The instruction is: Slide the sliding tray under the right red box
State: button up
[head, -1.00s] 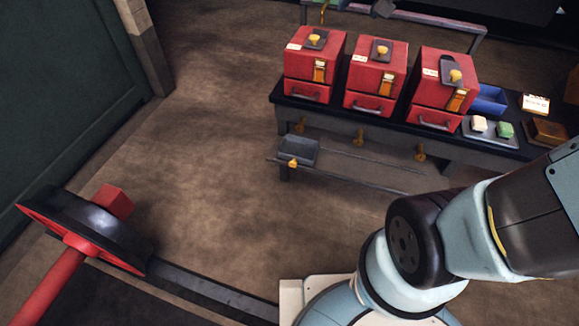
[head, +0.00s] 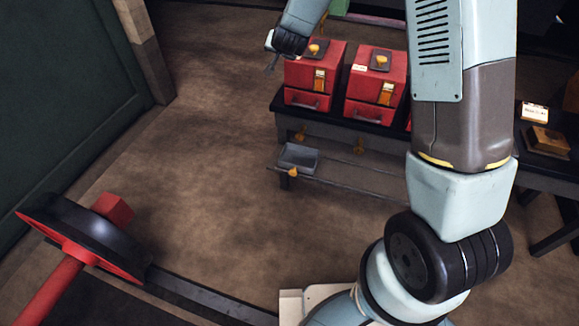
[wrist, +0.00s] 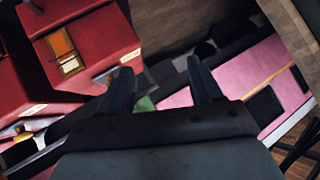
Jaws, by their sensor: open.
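The sliding tray (head: 298,158) is a grey shallow tray with an orange knob (head: 292,172) at its front. It sits at the left end of its rails, below the table and under the left red box (head: 309,78). The middle red box (head: 375,84) stands to the right. The right red box (head: 408,119) is almost fully hidden by my arm; only a thin edge shows. My gripper (head: 271,66) is raised beside the left red box, well above the tray. Its two fingers are apart and empty in the wrist view (wrist: 163,84).
The rails (head: 355,184) run right from the tray and pass behind my arm. A red-handled wheel (head: 85,235) stands at the lower left. The floor before the tray is clear. The wrist view shows a pink surface (wrist: 240,95).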

jog(key=w+a+f+m+t+h, duration=0.1)
jog(key=a+f, duration=0.2)
jog(key=f, duration=0.5)
jog(key=w+a+f+h, duration=0.1)
jog(key=a+f, duration=0.1)
jog(key=f, duration=0.5)
jog(key=t+h, duration=0.5)
jog(key=h, duration=0.1)
send_near(292, 174)
jog(key=x, duration=0.8)
jog(key=shift+w+d+r, duration=0.15)
jog(key=shift+w+d, duration=0.05)
jog(key=shift+w, duration=0.05)
